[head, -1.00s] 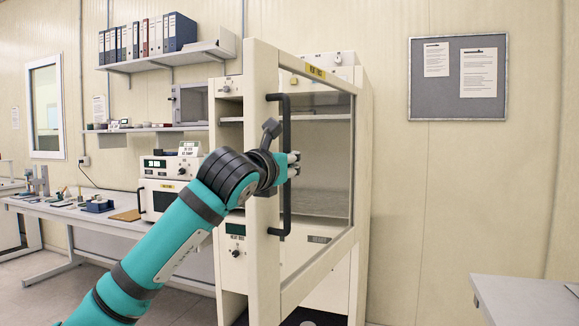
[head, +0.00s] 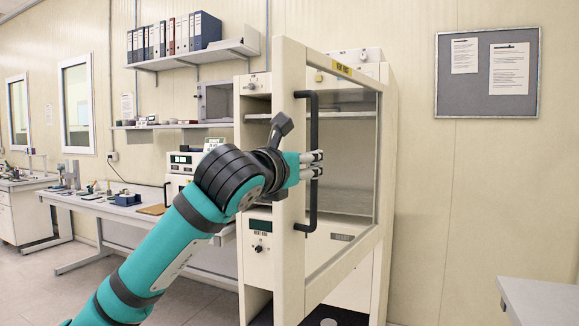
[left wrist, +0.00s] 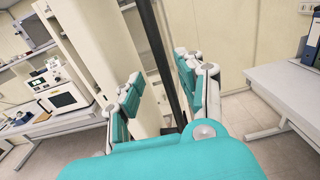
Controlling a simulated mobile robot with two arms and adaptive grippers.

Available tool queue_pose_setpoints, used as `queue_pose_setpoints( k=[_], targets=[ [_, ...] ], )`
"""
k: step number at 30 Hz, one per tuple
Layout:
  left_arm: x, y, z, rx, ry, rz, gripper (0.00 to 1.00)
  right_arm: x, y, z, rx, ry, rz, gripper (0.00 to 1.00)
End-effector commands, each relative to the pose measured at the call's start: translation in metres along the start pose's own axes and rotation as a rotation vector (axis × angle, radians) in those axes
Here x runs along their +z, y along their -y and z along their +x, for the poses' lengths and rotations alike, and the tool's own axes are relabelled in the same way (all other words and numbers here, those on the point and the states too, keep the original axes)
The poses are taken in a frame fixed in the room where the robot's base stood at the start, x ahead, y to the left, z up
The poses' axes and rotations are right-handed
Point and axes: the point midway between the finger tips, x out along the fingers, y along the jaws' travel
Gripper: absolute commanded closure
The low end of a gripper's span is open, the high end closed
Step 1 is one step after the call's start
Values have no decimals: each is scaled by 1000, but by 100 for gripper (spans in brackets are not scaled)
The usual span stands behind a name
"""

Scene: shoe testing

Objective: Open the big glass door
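The big glass door (head: 350,200) stands partly open, its pale frame swung out from the tall cabinet toward me. Its long dark vertical handle (head: 312,215) is near the door's free left edge. My left gripper (head: 318,164) is at the middle of the handle in the head view. In the left wrist view, the handle (left wrist: 152,40) passes between the fingers (left wrist: 160,88), which are spread with a gap around the bar. I cannot tell whether either finger touches it. My right gripper is not in view.
The cream cabinet (head: 388,180) stands against the wall behind the door. A lab bench (head: 95,207) with instruments is at left, under a binder shelf (head: 195,56). A grey table corner (head: 540,295) is at lower right. Floor is clear at lower left.

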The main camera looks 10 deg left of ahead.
Motion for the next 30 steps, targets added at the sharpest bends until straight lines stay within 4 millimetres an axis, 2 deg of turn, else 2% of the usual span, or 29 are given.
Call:
queue_pose_setpoints(
  k=[3, 9, 14, 23, 26, 29, 30],
  targets=[
    [0, 0, -26, -1, 2, 1, 62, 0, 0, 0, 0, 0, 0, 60],
    [-1, 0, -54, -1, -2, 0, 62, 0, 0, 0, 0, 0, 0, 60],
    [-1, 0, -63, 1, -2, 0, 62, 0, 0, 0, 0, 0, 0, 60],
    [-2, 1, -63, -4, -4, -1, 62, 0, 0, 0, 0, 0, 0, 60],
    [-14, 13, -60, -65, -13, -16, 62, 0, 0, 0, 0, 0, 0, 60],
    [-42, 47, -59, -237, -30, -71, 62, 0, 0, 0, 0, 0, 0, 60],
    [-56, 67, -62, -344, -31, -118, 62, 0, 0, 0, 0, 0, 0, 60]
  ],
)
